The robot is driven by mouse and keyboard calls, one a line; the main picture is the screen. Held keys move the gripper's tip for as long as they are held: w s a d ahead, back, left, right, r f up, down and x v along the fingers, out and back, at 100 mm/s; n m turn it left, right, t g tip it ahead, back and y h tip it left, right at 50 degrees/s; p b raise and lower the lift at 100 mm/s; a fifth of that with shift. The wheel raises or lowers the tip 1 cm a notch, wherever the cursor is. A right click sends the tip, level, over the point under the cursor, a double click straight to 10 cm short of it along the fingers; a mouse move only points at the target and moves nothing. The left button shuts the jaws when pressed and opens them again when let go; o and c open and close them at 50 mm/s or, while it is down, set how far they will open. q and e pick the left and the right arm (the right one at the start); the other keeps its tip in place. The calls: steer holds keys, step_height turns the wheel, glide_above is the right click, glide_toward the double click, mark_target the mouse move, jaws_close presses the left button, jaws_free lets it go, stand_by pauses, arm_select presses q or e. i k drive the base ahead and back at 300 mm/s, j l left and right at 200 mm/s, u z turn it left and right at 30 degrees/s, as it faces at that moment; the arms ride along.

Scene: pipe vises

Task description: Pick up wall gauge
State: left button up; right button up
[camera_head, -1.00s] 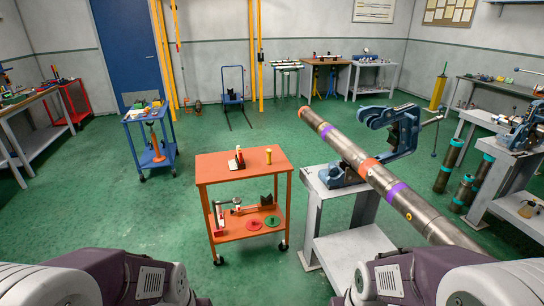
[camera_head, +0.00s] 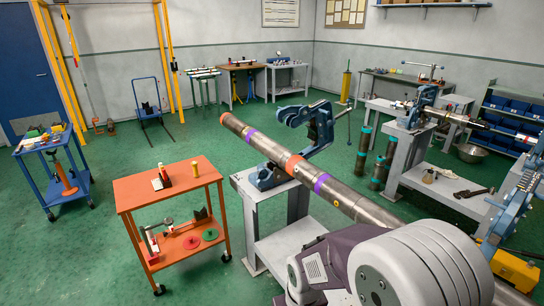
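I cannot tell for sure which object is the wall gauge. On top of the orange cart (camera_head: 140,190) stands a small red, black and cream item (camera_head: 163,176), too small to make out well. The cart's lower shelf holds a long metal tool with a round part (camera_head: 168,225), a red disc (camera_head: 191,242) and a green disc (camera_head: 210,234). One of my arms fills the lower right of the head view, but neither gripper shows.
A long banded pipe (camera_head: 330,187) lies in a blue vise (camera_head: 312,130) on a grey stand (camera_head: 270,220), right of the cart. A blue cart (camera_head: 45,145) stands at the left. Green floor is open left of and behind the orange cart. More vises and benches stand at the right.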

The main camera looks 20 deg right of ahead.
mark_target(195, 164)
steer(key=i+j+z, duration=1.15)
steer(key=j, duration=0.15)
steer(key=i+j+z, duration=0.3)
steer(key=j, duration=0.15)
steer(key=j+z, duration=0.3)
steer(key=j, duration=0.2)
steer(key=i+j+z, duration=0.1)
steer(key=j+z, duration=0.2)
steer(key=j, duration=0.25)
steer(key=j+z, duration=0.3)
steer(key=j, duration=0.2)
